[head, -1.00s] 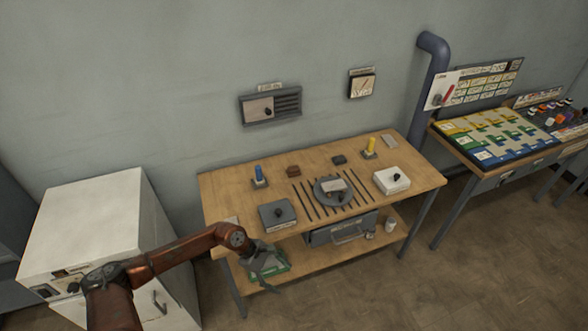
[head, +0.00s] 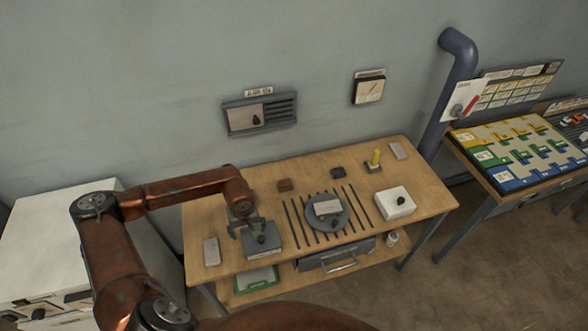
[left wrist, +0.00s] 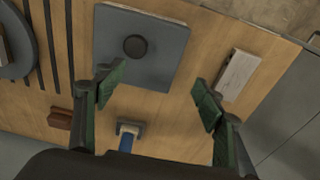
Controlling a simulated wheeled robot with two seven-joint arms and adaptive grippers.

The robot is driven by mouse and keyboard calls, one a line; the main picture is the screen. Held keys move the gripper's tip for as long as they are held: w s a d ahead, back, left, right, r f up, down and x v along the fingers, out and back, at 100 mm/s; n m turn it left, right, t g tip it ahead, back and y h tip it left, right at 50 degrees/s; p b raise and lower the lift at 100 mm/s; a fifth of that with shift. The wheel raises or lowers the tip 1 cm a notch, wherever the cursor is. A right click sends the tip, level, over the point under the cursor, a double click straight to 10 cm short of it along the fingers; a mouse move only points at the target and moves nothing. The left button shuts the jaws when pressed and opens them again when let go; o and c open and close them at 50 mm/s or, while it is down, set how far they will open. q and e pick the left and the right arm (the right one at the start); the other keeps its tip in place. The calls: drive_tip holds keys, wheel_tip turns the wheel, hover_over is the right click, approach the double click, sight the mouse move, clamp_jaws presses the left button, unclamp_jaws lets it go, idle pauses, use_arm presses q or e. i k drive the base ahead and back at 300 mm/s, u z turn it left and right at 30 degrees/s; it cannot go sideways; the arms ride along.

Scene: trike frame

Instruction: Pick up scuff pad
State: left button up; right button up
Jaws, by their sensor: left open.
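A small reddish-brown block (head: 285,185), which may be the scuff pad, lies at the back of the wooden workbench (head: 425,188). It also shows at the left of the left wrist view (left wrist: 60,118). A small dark block (head: 338,172) lies to its right; I cannot tell for sure which is the pad. My left gripper (head: 246,226) is open and empty above the bench's left part, by the grey lidded box (head: 262,243). In the left wrist view its green-padded fingers (left wrist: 158,96) stand apart, the reddish-brown block outside them. My right gripper is not in view.
A blue-topped holder (left wrist: 128,135) stands near the left gripper. A pale block (head: 211,251) lies at the bench's left end. A round grey plate (head: 327,212) on dark strips, a white box (head: 395,203) and a yellow peg (head: 375,158) stand farther right.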

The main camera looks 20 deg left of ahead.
sight(285, 185)
drive_tip(key=i, duration=1.05)
